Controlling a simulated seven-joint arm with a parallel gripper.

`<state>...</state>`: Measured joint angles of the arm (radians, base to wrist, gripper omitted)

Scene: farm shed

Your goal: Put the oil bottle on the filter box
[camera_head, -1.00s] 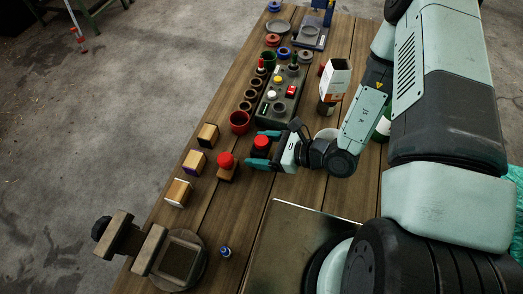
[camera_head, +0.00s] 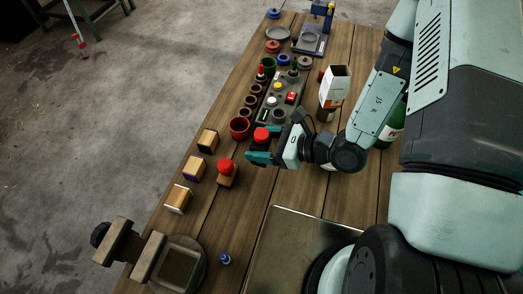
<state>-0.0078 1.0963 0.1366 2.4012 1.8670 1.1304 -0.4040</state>
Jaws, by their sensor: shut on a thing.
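My gripper (camera_head: 262,150) is shut on a small dark object with a red top (camera_head: 262,134), near the middle of the bench. The fingers hide most of its body, and I cannot tell whether its base touches the wood. A green bottle with a white label (camera_head: 391,127) stands to the right, partly hidden behind my arm; it may be the oil bottle. A white carton with an orange-brown side (camera_head: 335,84) is above my wrist in the picture; it may be the filter box. A dark jar (camera_head: 325,113) is just below the carton.
A wooden block with a red knob (camera_head: 226,172) is close left of my gripper, beside several wooden blocks (camera_head: 193,169). A red cup (camera_head: 239,127) and a control box with buttons (camera_head: 281,97) lie beyond. A vise (camera_head: 178,262) and metal plate (camera_head: 285,245) are at the front.

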